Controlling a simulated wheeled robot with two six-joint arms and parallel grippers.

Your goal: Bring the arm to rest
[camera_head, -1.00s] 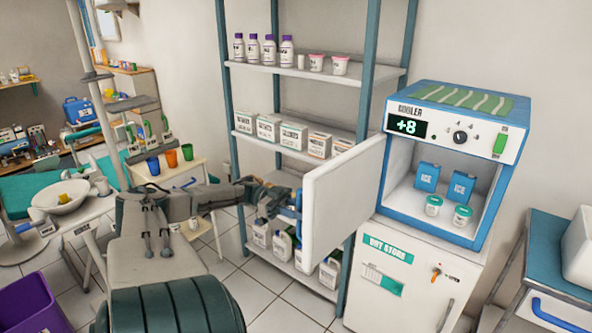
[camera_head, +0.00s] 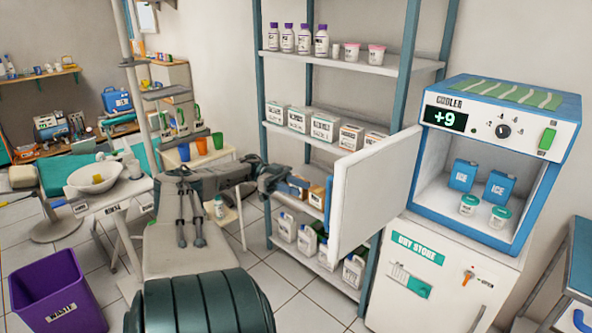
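My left arm reaches in across the dental chair (camera_head: 185,250), and my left gripper (camera_head: 290,187) is in front of the shelf rack, left of the open cooler door (camera_head: 372,190). The blue door handle (camera_head: 328,200) appears a little right of the gripper, with a gap between them in the picture. The fingers are small and dark against boxes behind, so I cannot tell if they are open. The cooler (camera_head: 490,165) stands open, reads +9, and holds two blue ice packs (camera_head: 463,174) and two green-lidded tubs (camera_head: 469,205). My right gripper is not in view.
The shelf rack (camera_head: 350,66) behind the gripper holds bottles, boxes and jugs. A white bowl (camera_head: 93,178) sits on a side table at left. A purple waste bin (camera_head: 57,297) stands front left. Tiled floor shows between the chair and rack.

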